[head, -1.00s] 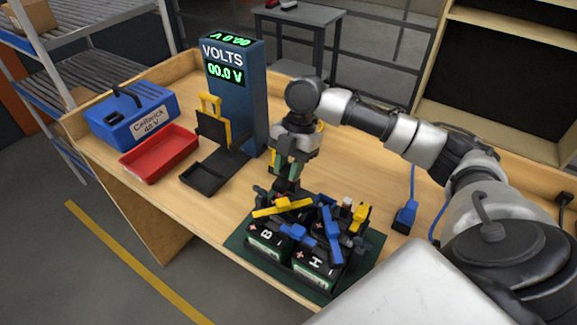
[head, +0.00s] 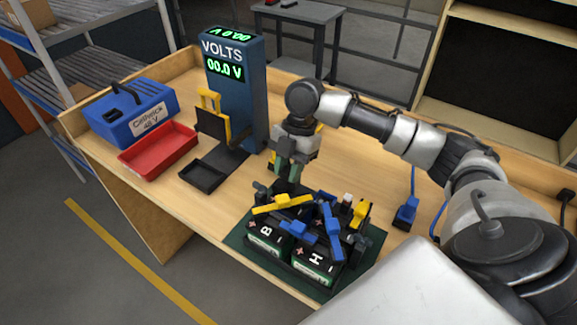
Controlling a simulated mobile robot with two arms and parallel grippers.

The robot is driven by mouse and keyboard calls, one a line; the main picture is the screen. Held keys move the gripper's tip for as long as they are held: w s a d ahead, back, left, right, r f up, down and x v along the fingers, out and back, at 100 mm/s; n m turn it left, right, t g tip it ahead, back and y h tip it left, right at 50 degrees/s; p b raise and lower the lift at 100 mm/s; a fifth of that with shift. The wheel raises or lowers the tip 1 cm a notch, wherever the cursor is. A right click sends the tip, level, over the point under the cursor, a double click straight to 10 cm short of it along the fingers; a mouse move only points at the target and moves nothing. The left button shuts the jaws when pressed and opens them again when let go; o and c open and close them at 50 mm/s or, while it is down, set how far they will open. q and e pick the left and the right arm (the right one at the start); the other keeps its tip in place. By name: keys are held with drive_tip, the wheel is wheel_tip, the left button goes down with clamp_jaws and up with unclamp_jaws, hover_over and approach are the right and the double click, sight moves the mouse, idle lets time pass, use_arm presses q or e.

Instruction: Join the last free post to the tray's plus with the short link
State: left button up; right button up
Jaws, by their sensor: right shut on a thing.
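The dark green tray (head: 240,240) stands on the bench with several black batteries (head: 268,246) in it, two marked B and H. A yellow link (head: 282,203) lies across the back of the batteries. Blue links (head: 298,231) lie at the front and middle, and a yellow piece (head: 360,213) stands at the right. My right gripper (head: 286,178) is over the tray's back edge, shut on a small dark part that I take for the short link; it is mostly hidden. I cannot tell whether that part touches a post. The tray's plus is not clearly visible. My left gripper is out of view.
A blue voltmeter (head: 223,48) reading 00.0 V stands at the back. Left are a black tray (head: 203,176), a red bin (head: 157,148) and a blue Cellbrick box (head: 131,108). A blue plug (head: 405,211) lies right of the tray.

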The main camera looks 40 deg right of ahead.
drive_tip(key=shift+f, duration=0.25)
drive_tip(key=o, duration=1)
drive_tip(key=b+v, duration=0.2)
drive_tip(key=v, duration=0.9)
